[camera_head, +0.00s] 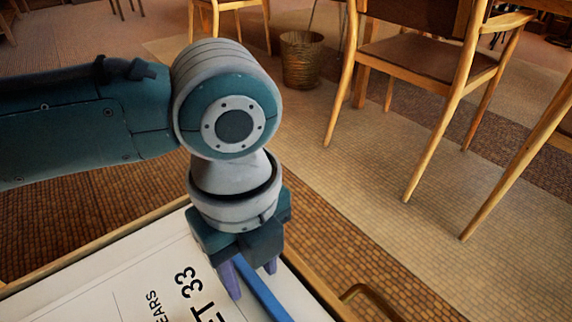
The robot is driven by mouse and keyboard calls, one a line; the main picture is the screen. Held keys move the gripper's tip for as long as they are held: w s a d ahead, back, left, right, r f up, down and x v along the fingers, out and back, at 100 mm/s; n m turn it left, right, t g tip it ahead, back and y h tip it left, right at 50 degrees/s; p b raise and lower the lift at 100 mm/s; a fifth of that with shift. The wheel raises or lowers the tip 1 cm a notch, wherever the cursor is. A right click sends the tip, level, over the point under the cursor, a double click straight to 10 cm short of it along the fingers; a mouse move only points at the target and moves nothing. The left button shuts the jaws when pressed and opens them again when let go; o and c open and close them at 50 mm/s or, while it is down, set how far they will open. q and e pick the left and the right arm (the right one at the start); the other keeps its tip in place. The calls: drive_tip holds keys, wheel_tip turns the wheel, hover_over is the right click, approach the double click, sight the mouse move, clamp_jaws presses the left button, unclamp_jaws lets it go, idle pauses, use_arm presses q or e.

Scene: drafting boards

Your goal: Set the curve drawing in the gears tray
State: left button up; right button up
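My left gripper (252,282) points down at the bottom centre, over the white surface. Its two purple fingers stand apart, one on each side of a narrow blue bar (268,294). I cannot tell whether they press on it. The bar runs down and right, out of the picture. A white printed sheet (130,270) lies inside a wooden rim (105,233); its letters read "EARS" and "ET 33". This looks like the gears tray, cut off by the bottom edge. I cannot make out a curve drawing for certain. My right gripper does not show.
A curved handle (368,296) sits at the rim's right side. Beyond are wooden chairs (425,58) and a woven wastebasket (301,60). Open tiled floor (345,195) lies between the tray and the chairs. My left arm hides part of the left side.

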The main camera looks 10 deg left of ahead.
use_arm(q)
wheel_tip(320, 180, up, 12)
drive_tip(key=p, duration=0.6)
drive_tip(key=shift+p, duration=0.3)
drive_tip(key=shift+r, duration=0.15)
